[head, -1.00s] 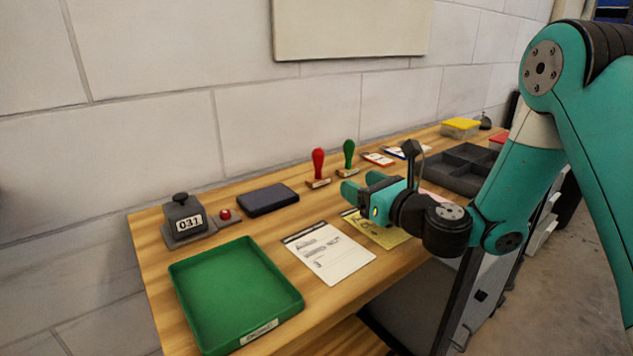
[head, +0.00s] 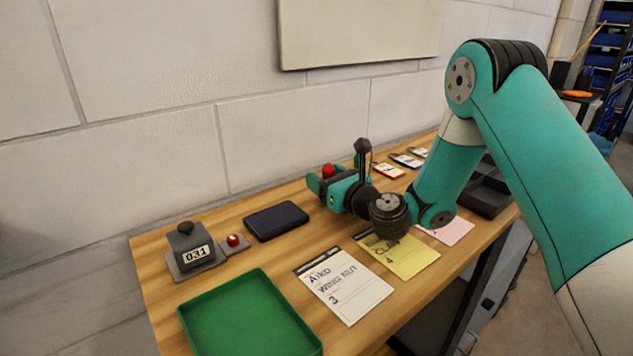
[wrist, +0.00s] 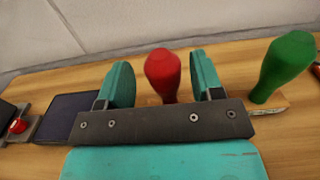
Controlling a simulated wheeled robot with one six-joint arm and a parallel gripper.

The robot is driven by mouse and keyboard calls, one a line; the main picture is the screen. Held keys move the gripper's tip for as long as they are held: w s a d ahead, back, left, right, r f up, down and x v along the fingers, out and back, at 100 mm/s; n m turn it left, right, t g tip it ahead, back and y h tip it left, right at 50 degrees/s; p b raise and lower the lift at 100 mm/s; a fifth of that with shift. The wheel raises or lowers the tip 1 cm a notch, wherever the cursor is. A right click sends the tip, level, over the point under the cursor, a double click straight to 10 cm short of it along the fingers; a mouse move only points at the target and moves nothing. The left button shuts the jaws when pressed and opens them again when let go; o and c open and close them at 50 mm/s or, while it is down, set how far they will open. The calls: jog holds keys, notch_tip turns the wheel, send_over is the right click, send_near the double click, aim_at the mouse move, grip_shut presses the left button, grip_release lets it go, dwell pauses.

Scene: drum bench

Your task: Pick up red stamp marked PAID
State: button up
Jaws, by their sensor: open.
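The red stamp (wrist: 163,72) stands upright on the bench. In the wrist view its red handle is between the two open fingers of my gripper (wrist: 160,85), with a gap on each side. Its base and any PAID marking are hidden behind the gripper body. In the head view only the top of the red handle (head: 328,171) shows, by my gripper (head: 327,187), which covers the rest. The green stamp (wrist: 286,66) stands just to the right in the wrist view, outside the fingers.
A dark ink pad (head: 276,221), a counter (head: 190,248) and a red button (head: 233,240) are to the left. A green tray (head: 247,318) is at the front left. White (head: 345,287) and yellow (head: 405,258) cards lie in front. The wall is close behind.

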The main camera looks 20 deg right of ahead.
jog(key=shift+w, duration=0.9)
jog(key=shift+d, duration=0.2)
jog(key=shift+a, duration=0.25)
jog(key=c, duration=0.3)
jog(key=shift+a, duration=0.1)
jog(key=c, duration=0.7)
